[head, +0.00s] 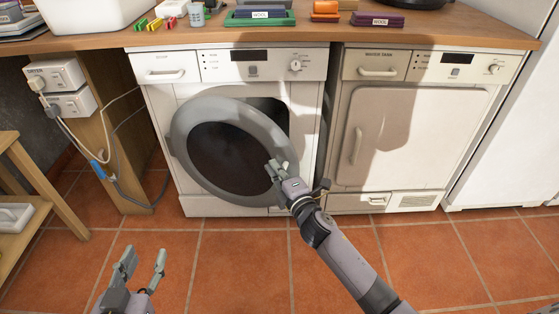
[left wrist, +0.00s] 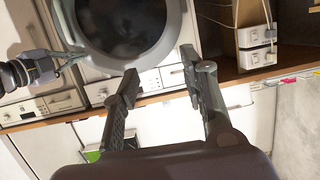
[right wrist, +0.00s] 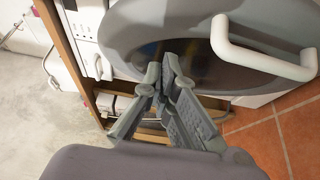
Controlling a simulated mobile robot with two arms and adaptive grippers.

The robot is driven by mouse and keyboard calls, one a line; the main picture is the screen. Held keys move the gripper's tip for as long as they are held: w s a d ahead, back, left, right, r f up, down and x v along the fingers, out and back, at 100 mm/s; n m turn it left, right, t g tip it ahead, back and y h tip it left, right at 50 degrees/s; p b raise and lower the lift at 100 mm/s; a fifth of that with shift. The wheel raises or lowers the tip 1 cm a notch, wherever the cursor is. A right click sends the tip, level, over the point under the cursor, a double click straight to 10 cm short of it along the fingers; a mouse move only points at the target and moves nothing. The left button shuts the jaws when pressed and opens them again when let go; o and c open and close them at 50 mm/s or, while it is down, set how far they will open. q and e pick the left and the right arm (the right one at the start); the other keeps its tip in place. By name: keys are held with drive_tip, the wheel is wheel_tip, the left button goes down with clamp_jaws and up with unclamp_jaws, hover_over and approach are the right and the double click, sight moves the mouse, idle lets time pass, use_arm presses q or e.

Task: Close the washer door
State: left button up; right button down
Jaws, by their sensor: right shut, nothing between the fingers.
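The washer (head: 310,150) stands under the wooden counter. Its round door (head: 185,120), a grey ring with dark glass, hangs partly open on the left side, with a dark gap showing at the upper right. My right gripper (head: 277,168) is shut and empty at the door's lower right edge; whether it touches cannot be told. The right wrist view shows its closed fingertips (right wrist: 162,72) in front of the grey door, beside a white handle (right wrist: 262,62). My left gripper (head: 143,268) is open and empty above the floor at the lower left. The door also shows in the left wrist view (left wrist: 168,42).
A second white appliance (head: 415,130) stands right of the washer. Wall sockets with cables (head: 62,88) and a wooden shelf (head: 38,185) are at the left. Small items and a white bin (head: 95,14) sit on the counter (head: 330,32). The tiled floor (head: 220,260) in front is clear.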

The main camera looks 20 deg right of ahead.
use_arm(q)
drive_tip(key=shift+w+d+r+t+h+b, duration=0.15)
drive_tip(key=shift+r+t, duration=0.25)
drive_tip(key=shift+r, duration=0.25)
drive_tip(key=shift+w+d+r+t+h+b, duration=0.1)
drive_tip(key=shift+w+d+r+t, duration=0.1)
drive_tip(key=shift+r+t, duration=0.35)
drive_tip(key=shift+w+d+r+t+h+b, duration=0.15)
drive_tip(key=shift+r+t, duration=0.1)
drive_tip(key=shift+r, duration=0.5)
use_arm(e)
drive_tip(key=shift+w+d, duration=0.6)
drive_tip(key=shift+w, duration=0.35)
drive_tip(key=shift+w+d, duration=0.55)
drive_tip(key=shift+w, duration=0.35)
